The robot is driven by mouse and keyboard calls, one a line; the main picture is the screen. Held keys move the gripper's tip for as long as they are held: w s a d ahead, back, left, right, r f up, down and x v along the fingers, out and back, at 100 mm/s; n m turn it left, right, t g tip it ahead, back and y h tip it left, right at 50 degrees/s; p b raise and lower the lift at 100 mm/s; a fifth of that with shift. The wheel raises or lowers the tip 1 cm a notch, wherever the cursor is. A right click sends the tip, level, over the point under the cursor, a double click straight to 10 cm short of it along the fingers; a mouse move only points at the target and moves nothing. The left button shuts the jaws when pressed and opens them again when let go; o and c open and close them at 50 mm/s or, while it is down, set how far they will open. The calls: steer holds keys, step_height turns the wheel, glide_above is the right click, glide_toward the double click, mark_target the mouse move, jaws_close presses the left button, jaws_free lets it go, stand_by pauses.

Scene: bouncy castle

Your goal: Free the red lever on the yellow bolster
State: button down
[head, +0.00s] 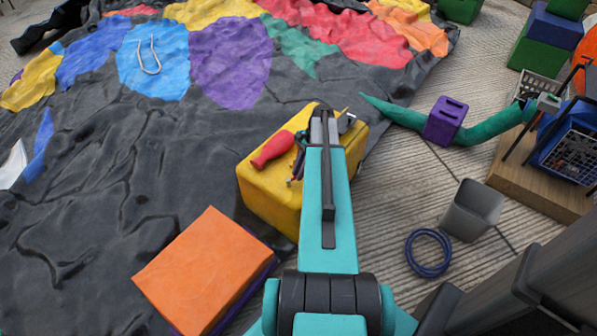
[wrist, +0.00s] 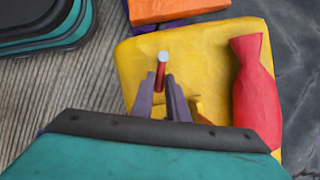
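The yellow bolster (head: 265,195) stands at the black sheet's edge; its top fills the middle of the wrist view (wrist: 200,50). The small red lever (wrist: 160,76) with a pale round tip stands up from the bolster in the wrist view. I cannot make it out in the head view, where my arm covers that spot. My gripper (wrist: 160,78) is over the bolster, with one finger on each side of the lever. I cannot tell whether the fingers touch it. A red pin-shaped object (head: 272,150) lies on the bolster, right of my gripper in the wrist view (wrist: 257,92).
An orange block (head: 205,270) sits at the bolster's front left. Dark tool-like pieces (head: 347,120) are by my gripper. A grey bin (head: 472,210) and blue ring (head: 428,252) stand to the right. A purple block (head: 445,120) sits on a green tube (head: 492,127).

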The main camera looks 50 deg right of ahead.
steer(key=shift+a, duration=0.2)
steer(key=shift+d, duration=0.15)
steer(key=shift+s+m+p, duration=0.15)
steer(key=shift+m+p, duration=0.15)
steer(key=shift+s+r+m+t+p, duration=0.2)
steer(key=shift+m+t+p, duration=0.1)
steer(key=shift+m+p, duration=0.15)
steer(key=m+p, duration=0.1)
steer(key=s+a+m+t+p, duration=0.1)
steer(key=m, duration=0.1)
steer(key=shift+s+h, duration=0.1)
steer(key=shift+h, duration=0.2)
steer(key=m+p, duration=0.1)
steer(key=s+a+m+h+p, duration=0.1)
steer(key=m, duration=0.1)
steer(key=m+t+p, duration=0.1)
steer(key=m, duration=0.1)
steer(key=shift+s+a+h, duration=0.2)
steer(key=shift+a+h, duration=0.1)
steer(key=shift+a, duration=0.05)
steer(key=shift+s+a+f+m+t+h+p, duration=0.1)
steer(key=shift+a+m+h+p, duration=0.25)
steer(key=shift+m, duration=0.4)
steer(key=shift+a+f+m+t+h+p, duration=0.1)
steer(key=shift+m+h+p, duration=0.1)
steer(key=shift+m+p, duration=0.45)
steer(key=shift+s+a+m+t+h+p, duration=0.1)
steer(key=shift+a+m+h+p, duration=0.15)
steer(key=shift+m, duration=0.6)
